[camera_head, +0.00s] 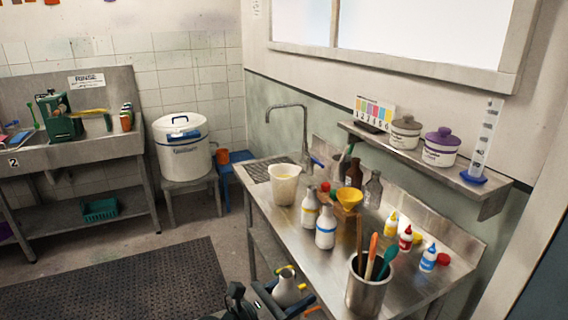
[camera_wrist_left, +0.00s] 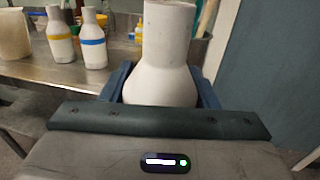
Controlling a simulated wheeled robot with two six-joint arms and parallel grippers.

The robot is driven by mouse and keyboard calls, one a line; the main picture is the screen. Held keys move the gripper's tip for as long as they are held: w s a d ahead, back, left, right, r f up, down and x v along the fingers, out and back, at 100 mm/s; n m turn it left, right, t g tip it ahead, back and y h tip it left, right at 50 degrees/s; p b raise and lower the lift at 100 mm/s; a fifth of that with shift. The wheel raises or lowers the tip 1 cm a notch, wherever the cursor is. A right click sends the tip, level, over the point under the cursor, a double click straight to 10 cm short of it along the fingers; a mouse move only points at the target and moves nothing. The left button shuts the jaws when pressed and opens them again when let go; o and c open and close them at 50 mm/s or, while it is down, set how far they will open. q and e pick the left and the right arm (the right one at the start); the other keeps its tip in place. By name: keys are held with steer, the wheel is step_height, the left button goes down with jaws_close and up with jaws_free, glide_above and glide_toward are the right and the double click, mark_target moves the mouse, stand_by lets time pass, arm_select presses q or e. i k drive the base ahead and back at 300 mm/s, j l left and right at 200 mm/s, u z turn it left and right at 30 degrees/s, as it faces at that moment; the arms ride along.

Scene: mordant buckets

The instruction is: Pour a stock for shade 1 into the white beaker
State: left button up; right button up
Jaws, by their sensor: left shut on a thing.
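My left gripper (camera_head: 284,291) is shut on a white bottle (camera_head: 289,293), in front of the steel table's left front edge. In the left wrist view the bottle (camera_wrist_left: 163,55) stands about upright between my blue fingers; no band shows on its visible side. The white beaker (camera_head: 284,187) stands on the table near the sink, apart from and beyond the held bottle. It shows at the left edge of the left wrist view (camera_wrist_left: 13,36). A yellow-banded white bottle (camera_head: 309,208) and a blue-banded one (camera_head: 325,230) stand to its right. My right gripper is not seen.
A numbered colour card (camera_head: 376,112) stands on the wall shelf (camera_head: 480,190). A steel pot (camera_head: 368,292) with tools stands at the table's front. Small dye bottles (camera_head: 405,238), brown bottles (camera_head: 353,172) and a yellow funnel (camera_head: 349,197) crowd the table's back. The tap (camera_head: 304,125) rises behind the beaker.

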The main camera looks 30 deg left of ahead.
mark_target(284, 185)
steer(key=i+j, duration=0.15)
steer(key=j, duration=0.2)
steer(key=i+j+z, duration=0.15)
steer(key=j, duration=0.2)
steer(key=i+j, duration=0.1)
steer(key=j, duration=0.25)
steer(key=i+j+z, duration=0.1)
steer(key=j, duration=0.25)
steer(key=i+j+z, duration=0.1)
steer(key=j, duration=0.25)
steer(key=i+j, duration=0.15)
steer(key=j, duration=0.2)
steer(key=i+j+z, duration=0.15)
steer(key=j, duration=0.5)
steer(key=i+j+z, duration=0.1)
steer(key=j, duration=0.25)
steer(key=i+l, duration=0.25)
